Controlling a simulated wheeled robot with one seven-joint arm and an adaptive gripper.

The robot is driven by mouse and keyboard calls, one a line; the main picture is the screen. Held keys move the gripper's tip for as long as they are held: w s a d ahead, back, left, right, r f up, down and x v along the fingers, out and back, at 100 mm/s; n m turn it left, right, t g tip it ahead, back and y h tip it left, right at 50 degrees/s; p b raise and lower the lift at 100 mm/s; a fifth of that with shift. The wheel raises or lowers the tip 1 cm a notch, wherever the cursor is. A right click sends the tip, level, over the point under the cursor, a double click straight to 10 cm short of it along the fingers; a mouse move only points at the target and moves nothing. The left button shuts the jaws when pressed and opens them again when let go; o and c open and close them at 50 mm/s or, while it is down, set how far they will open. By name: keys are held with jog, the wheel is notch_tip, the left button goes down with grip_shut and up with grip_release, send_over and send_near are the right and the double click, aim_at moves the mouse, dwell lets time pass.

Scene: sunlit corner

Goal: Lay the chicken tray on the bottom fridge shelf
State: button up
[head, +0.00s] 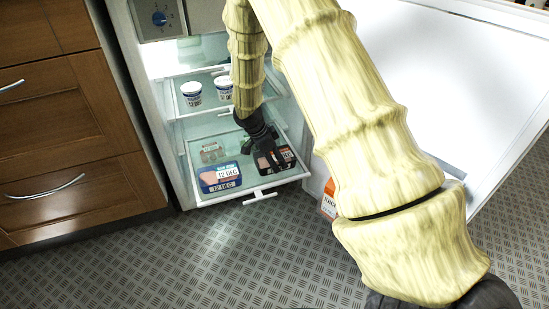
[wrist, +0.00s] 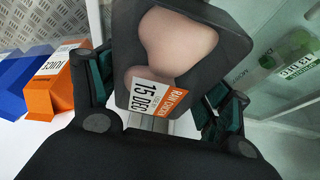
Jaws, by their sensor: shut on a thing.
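The chicken tray (head: 288,160) is a black tray at the right front of the bottom fridge shelf (head: 236,197) in the head view. In the wrist view the tray (wrist: 190,45) shows pink chicken and an orange and white label reading 15 DEC. My gripper (head: 266,156) reaches down from above with its fingers on the tray. In the wrist view my gripper (wrist: 160,98) has a finger on each side of the tray and is shut on it. I cannot tell whether the tray's underside touches the shelf.
A blue-edged meat pack (head: 219,178) lies left of the tray, with another pack (head: 211,152) behind it. Two white tubs (head: 191,94) (head: 224,88) stand on the shelf above. An orange juice carton (head: 328,203) stands by the open door (head: 450,75). A blue carton (wrist: 25,85) is beside it.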

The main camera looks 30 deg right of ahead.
jog(key=o, duration=1.3)
jog(key=p+v, duration=0.6)
jog(key=v, duration=0.6)
jog(key=shift+p, duration=0.35)
jog(key=shift+a, duration=0.1)
